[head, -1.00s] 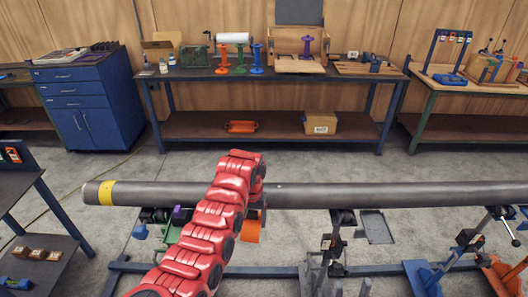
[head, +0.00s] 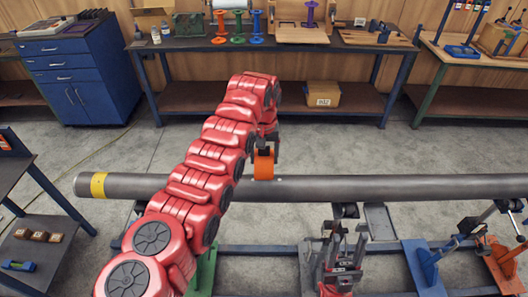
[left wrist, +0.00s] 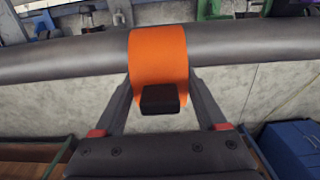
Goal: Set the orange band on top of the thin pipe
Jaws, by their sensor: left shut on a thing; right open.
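A long grey pipe (head: 400,187) lies level across the head view, with a yellow ring (head: 98,185) near its left end. My left gripper (head: 264,150) is shut on the orange band (head: 263,166) at the pipe's upper edge. In the left wrist view the orange band (left wrist: 158,55) sits between the fingers and overlaps the pipe (left wrist: 240,43). I cannot tell whether band and pipe touch. My right gripper (head: 341,240) is open and empty, low in the middle, on the near side of the pipe. My left arm hides part of the pipe.
A blue stand (head: 425,268) and an orange stand (head: 506,262) are at the lower right. A dark side table (head: 35,255) with small blocks stands at the left. A workbench (head: 270,38) and a blue cabinet (head: 78,70) are at the back. The pipe's right half is clear above.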

